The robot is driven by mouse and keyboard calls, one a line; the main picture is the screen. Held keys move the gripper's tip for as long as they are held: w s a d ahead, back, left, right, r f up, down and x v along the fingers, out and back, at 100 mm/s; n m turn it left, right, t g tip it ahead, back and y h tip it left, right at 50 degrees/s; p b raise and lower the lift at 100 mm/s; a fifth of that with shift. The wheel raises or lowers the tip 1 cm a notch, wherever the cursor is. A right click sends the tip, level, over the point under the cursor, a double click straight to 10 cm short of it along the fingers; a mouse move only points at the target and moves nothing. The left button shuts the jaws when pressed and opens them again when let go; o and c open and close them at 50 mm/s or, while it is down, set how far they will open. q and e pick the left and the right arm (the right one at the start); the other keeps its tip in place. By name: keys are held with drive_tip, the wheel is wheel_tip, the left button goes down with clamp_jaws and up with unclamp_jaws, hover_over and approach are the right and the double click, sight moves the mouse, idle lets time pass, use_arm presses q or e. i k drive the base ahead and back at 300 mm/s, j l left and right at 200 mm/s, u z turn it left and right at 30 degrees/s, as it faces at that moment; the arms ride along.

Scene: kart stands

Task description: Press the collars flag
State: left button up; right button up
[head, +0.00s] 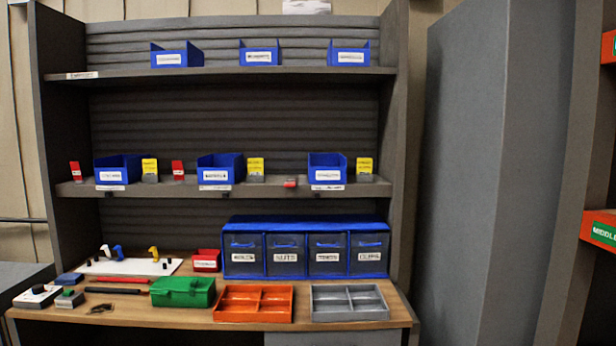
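Three red flags show on the middle shelf. One stands upright at the far left (75,171), and another red flag (178,170) stands upright left of the middle bin. A third red piece (290,183) lies low and flat left of the right bin. Blue bins stand on this shelf at left (111,175), middle (213,175) and right (322,172). A yellow tag stands right of each bin: left (150,166), middle (256,166), right (364,165). The labels are too blurred to tell which is collars. Neither gripper is in view.
The wooden bench (125,311) holds a green box (183,291), an orange tray (253,316), a grey tray (349,316), a blue drawer unit (305,219) and a white board (130,267). Blue bins line the top shelf (230,75). A grey cabinet (465,170) stands at right.

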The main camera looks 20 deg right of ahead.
sight(78, 176)
drive_tip(key=j+u, duration=0.15)
drive_tip(key=u, duration=0.35)
drive_tip(key=i+j+u, duration=0.35)
drive_tip(key=i+j, duration=0.15)
drive_tip(key=i+j+u, duration=0.3)
drive_tip(key=i+j, duration=0.25)
drive_tip(key=i, duration=0.15)
drive_tip(key=i+j, duration=0.25)
drive_tip(key=i, duration=0.15)
drive_tip(key=i+j, duration=0.3)
drive_tip(key=i+u, duration=0.05)
